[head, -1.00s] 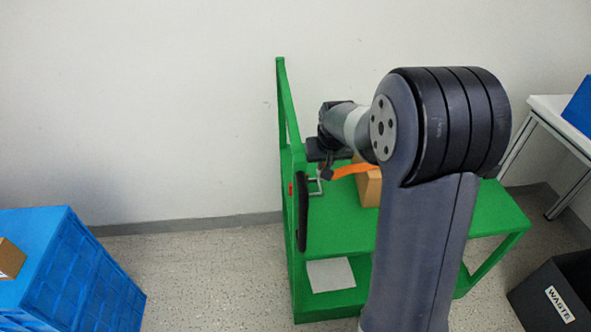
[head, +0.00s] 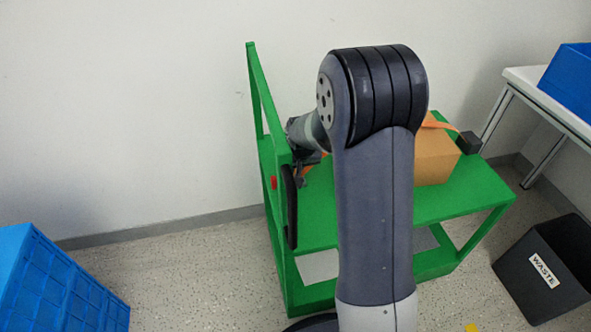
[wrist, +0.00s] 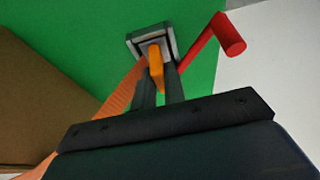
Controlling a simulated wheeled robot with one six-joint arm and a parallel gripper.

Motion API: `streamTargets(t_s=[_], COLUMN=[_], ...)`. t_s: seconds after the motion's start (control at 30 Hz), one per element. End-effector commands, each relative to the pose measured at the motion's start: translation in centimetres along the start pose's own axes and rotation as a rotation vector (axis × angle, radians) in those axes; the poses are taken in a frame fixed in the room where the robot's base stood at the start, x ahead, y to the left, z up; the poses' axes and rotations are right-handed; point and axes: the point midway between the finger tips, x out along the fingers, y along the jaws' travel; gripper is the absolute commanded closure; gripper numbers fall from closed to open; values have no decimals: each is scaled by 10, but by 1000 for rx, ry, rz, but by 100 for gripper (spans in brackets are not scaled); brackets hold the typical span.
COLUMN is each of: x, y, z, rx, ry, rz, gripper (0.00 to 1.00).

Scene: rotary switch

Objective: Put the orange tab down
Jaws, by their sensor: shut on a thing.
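The orange tab (wrist: 156,68) is between the two fingers of my gripper (wrist: 159,85) in the wrist view, and the gripper is shut on it. An orange strap (wrist: 120,90) runs down and left beside the fingers. A square grey metal fitting (wrist: 138,42) lies just beyond the fingertips, against a green surface; I cannot tell whether the tab touches it. In the head view, my gripper (head: 304,157) is close to the green cart's upright end, partly hidden by my arm. A bit of orange (head: 309,168) shows beside it.
A red rod (wrist: 228,35) stands close right of the fingers. A cardboard box (head: 434,158) sits on the green cart (head: 480,192), with orange strap over it and a dark block (head: 467,143) at its right end. A black waste bin (head: 560,270) and a blue crate (head: 60,285) stand on the floor.

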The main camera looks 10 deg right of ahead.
Motion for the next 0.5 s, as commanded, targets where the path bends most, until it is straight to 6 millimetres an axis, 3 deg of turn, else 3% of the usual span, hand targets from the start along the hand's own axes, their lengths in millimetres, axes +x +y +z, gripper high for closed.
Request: streamTargets(t_s=[0.33,0.37,0.5], x=[5,5,4], y=[0,0,0], z=[2,2,1], rx=[0,0,0], ry=[2,2,2], rz=[0,0,0], gripper=[100,88,76])
